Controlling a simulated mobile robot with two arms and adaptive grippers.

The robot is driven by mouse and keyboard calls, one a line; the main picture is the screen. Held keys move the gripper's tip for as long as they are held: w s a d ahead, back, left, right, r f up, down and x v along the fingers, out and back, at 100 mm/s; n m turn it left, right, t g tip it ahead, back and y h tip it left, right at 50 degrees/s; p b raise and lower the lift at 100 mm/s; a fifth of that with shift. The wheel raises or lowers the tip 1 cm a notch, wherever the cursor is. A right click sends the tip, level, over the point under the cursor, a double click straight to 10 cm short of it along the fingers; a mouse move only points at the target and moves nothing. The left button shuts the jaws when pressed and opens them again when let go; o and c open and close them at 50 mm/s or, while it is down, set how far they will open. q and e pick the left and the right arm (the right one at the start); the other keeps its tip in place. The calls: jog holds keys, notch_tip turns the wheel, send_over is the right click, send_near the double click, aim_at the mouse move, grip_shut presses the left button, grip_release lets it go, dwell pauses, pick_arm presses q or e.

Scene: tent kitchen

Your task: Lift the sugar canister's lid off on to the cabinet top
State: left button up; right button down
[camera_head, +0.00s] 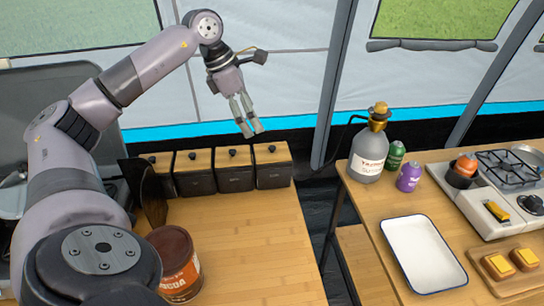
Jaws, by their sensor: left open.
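Several dark canisters with wooden lids and black knobs stand in a row along the back of the wooden cabinet top (250,240). All lids that I see are on. I cannot read the labels, so I cannot tell which canister holds sugar. The rightmost canister (274,178) has its lid (262,158) on, and a third-from-left canister (234,183) stands beside it. My left gripper (250,132) is open and empty, pointing down above these two, apart from their knobs in the picture. My right gripper is out of view.
A brown cocoa tin (183,280) stands at the front left of the cabinet top, close to my left arm. The middle and right of the top are clear. Across a gap, another table holds a white tray (420,252), a gas bottle (368,155) and a stove (510,185).

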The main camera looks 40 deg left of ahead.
pick_arm(q)
send_over(269, 147)
jog(key=s+a, duration=0.1)
jog(key=s, duration=0.1)
jog(key=f, duration=0.5)
jog(key=shift+a, duration=0.2)
jog(key=shift+w+d+f, duration=0.15)
jog(key=shift+w+f, duration=0.1)
jog(key=shift+f, duration=0.2)
jog(key=shift+w+d+f+p, duration=0.1)
jog(key=shift+f+p, duration=0.15)
jog(key=shift+p, duration=0.05)
jog(key=p+x, duration=0.1)
jog(key=x, duration=0.2)
jog(key=shift+w+d+f, duration=0.1)
jog(key=shift+f, duration=0.2)
jog(key=shift+w+f, duration=0.2)
jog(key=shift+f, duration=0.3)
jog(key=shift+d, duration=0.1)
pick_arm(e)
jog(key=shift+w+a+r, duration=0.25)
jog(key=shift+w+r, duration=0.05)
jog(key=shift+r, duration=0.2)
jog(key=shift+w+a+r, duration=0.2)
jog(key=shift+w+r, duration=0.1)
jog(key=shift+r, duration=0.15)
pick_arm(q)
jog(key=shift+c, duration=0.4)
